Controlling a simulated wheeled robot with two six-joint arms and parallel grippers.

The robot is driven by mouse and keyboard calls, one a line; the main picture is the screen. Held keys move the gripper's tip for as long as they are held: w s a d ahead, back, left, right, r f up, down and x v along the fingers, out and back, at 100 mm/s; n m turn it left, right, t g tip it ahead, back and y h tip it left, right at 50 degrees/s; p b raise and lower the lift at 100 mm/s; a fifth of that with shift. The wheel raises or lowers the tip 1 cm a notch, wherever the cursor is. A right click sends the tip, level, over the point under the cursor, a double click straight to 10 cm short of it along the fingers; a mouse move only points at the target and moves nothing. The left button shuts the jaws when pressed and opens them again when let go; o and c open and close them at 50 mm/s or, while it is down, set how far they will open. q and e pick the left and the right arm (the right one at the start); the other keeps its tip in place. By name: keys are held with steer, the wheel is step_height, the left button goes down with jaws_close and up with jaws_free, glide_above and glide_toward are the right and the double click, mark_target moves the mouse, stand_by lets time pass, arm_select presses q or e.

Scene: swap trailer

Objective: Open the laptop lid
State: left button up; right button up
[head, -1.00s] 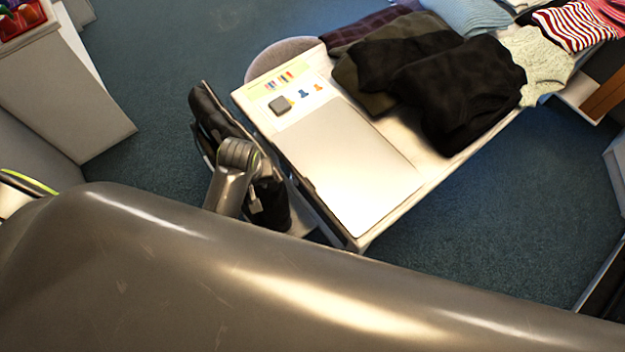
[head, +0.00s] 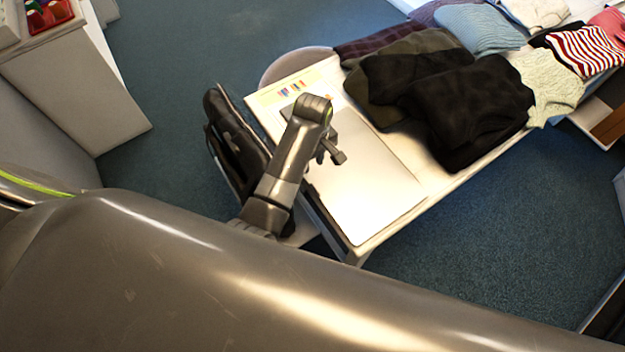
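A closed silver laptop (head: 375,190) lies flat on the white table in the head view, its lid down. My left gripper (head: 330,157) is over the laptop's left long edge, with its fingers pointing down. The two fingertips look apart, with nothing between them. I cannot tell whether they touch the laptop. My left arm hides part of the laptop's left edge and the table's edge. My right gripper is not in view.
Dark folded clothes (head: 465,105) lie just right of the laptop on the table (head: 432,172). A printed sheet (head: 272,97) is behind it. A black bag (head: 232,140) stands at the table's left side. Carpet (head: 480,220) is clear to the right.

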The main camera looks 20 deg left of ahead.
mark_target(313, 185)
arm_select(q)
step_height(313, 185, down, 12)
steer(key=shift+r, duration=0.1)
stand_by(0.4)
jaws_close()
stand_by(0.3)
